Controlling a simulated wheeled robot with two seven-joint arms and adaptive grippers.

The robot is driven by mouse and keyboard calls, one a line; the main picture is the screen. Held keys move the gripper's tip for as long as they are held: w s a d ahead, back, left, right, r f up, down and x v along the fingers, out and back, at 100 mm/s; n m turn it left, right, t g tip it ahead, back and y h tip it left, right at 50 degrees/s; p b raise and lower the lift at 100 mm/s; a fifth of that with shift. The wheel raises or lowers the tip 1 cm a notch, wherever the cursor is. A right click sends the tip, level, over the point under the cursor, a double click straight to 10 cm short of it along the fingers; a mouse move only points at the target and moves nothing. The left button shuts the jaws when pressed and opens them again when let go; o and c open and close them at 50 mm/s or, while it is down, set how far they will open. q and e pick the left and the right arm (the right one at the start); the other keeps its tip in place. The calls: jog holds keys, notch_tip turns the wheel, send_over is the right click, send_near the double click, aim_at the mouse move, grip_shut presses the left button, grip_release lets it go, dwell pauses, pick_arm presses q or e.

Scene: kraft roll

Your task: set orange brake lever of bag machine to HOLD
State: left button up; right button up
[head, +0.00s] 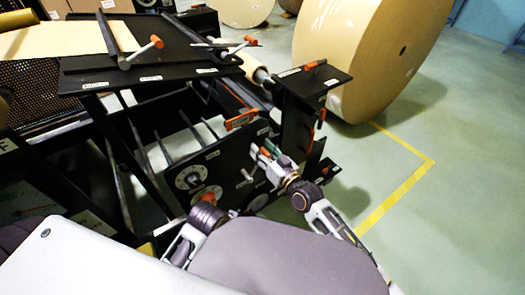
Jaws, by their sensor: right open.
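The black bag machine (238,160) stands ahead of me and carries several orange-tipped or orange parts. Two orange-ended levers, one at the left (155,41) and one at the right (250,40), are on its top plates. An orange piece (241,120) sits at the upper edge of the side panel, and another (315,64) is on the right-hand post. The labels are too small to read, so I cannot tell which is the brake lever or where HOLD is. My right gripper (266,158) is open, in front of the side panel near its right end. My left gripper is not visible.
A large kraft paper roll (365,50) stands on the floor behind the machine at the right. Yellow floor tape (400,192) marks a corner there. The green floor at the right is clear. A round white dial (189,178) is on the lower side panel.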

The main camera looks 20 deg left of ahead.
grip_shut()
jog(key=shift+r, duration=0.1)
dwell(0.5)
